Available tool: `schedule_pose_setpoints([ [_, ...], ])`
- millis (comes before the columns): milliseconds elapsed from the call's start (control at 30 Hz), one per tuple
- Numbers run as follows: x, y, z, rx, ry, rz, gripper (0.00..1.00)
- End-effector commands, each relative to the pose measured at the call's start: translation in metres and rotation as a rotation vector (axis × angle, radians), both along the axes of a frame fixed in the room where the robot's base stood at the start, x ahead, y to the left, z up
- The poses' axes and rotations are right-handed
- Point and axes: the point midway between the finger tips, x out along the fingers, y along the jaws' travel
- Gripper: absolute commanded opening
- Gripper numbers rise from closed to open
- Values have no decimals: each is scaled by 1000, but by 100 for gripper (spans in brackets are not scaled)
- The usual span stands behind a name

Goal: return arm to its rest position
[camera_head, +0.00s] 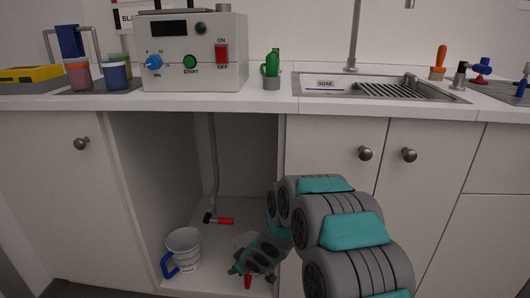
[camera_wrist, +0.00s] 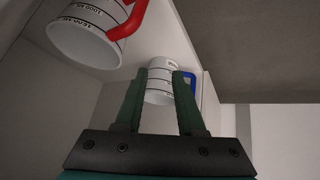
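My gripper (camera_head: 240,262) is low inside the open cabinet under the counter, its fingers pointing left. In the wrist view its two green fingers (camera_wrist: 160,76) stand apart with nothing held between them. My arm reaches in from the lower right. A white measuring jug with a blue handle (camera_head: 184,245) stands on the cabinet floor left of the gripper; it shows beyond the fingertips in the wrist view (camera_wrist: 160,84). A second white jug with a red handle (camera_head: 243,239) is partly hidden behind my gripper; in the wrist view it is at the upper left (camera_wrist: 84,40).
A grey pipe (camera_head: 212,160) with a red-handled valve (camera_head: 225,221) is at the cabinet's back. Closed cabinet doors (camera_head: 330,148) are to the right. The counter above holds a white control box (camera_head: 190,75), jars (camera_head: 115,76), a cactus (camera_head: 270,68) and a sink (camera_head: 375,88).

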Motion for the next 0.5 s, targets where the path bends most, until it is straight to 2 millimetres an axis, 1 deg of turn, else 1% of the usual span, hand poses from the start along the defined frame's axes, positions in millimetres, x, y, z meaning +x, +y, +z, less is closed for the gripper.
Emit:
schedule_pose_setpoints([
  [33, 1, -15, 14, -23, 0, -34, 38],
  [67, 0, -25, 21, -38, 6, -56, 38],
  [133, -4, -50, 39, -79, 18, -114, 38],
  [167, -6, -61, 47, -95, 26, -140, 38],
  [200, -11, -76, 57, -119, 38, -175, 38],
  [267, -19, -96, 72, -148, 55, -226, 38],
  [300, -25, -110, 81, -166, 69, -260, 38],
  [367, -37, -130, 96, -193, 93, -310, 38],
  [467, -62, -161, 118, -233, 137, -390, 38],
  [500, -74, -172, 125, -246, 157, -421, 38],
])
